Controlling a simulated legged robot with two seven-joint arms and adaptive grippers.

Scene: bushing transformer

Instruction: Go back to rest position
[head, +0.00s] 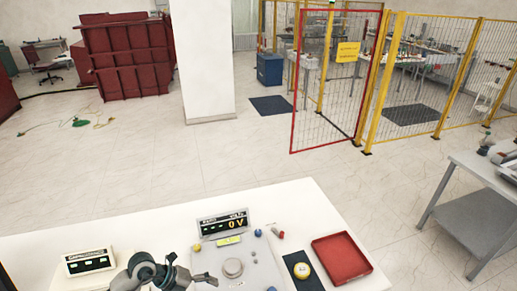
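My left arm comes in at the bottom edge, left of centre, over the white table (110,228). My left gripper (208,279) points right, beside the grey panel with the round grey knob (233,268). Its fingers are small and dark here, and I cannot tell whether they are apart or closed. I see nothing clearly held in it. My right gripper is not in view.
A grey side table (480,190) stands right. Open floor lies beyond, before a yellow fence (372,100).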

